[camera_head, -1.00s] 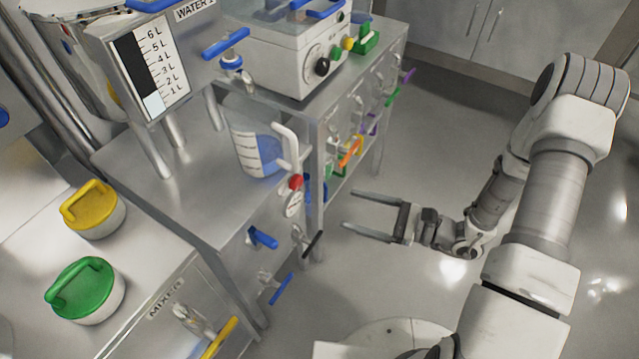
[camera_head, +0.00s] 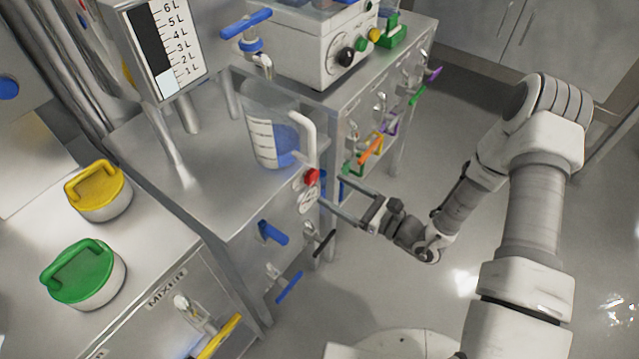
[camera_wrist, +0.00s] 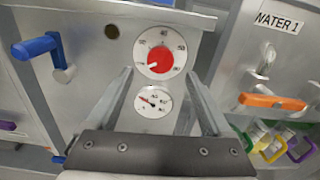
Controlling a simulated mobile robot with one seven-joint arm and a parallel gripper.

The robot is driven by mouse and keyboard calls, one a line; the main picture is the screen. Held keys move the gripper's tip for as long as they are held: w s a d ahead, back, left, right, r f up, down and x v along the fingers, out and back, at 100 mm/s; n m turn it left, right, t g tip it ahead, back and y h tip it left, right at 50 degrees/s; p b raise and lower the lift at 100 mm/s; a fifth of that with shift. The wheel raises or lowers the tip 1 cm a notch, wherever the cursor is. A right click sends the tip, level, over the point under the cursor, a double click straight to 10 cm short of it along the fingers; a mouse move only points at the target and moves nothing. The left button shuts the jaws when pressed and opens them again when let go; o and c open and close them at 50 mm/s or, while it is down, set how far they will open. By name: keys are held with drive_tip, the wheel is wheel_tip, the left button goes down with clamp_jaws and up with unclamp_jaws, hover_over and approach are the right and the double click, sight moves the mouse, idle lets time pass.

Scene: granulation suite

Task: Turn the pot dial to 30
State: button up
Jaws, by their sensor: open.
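The pot dial is a red knob (camera_wrist: 160,60) on a round white scale (camera_wrist: 155,37) on a steel front panel. In the head view the red knob (camera_head: 312,177) sits on the panel below the pot of blue liquid (camera_head: 286,140). A pale mark on the knob appears to point lower left, near the low end of the scale; the exact reading is unclear. My gripper (camera_wrist: 160,76) is open, its fingers reaching toward the panel on either side of the dial in the wrist view. In the head view my gripper (camera_head: 331,191) is close to the panel; contact cannot be told.
A small white gauge (camera_wrist: 153,102) with a needle sits just below the dial. A blue-handled valve (camera_wrist: 38,47) is to the left. An orange handle (camera_wrist: 272,102) is to the right, under the WATER 1 label. The floor (camera_head: 455,285) around my arm is clear.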

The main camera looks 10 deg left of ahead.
sight(315, 179)
drive_tip(key=shift+b+x, duration=0.4)
drive_tip(key=shift+x, duration=2.4)
clamp_jaws()
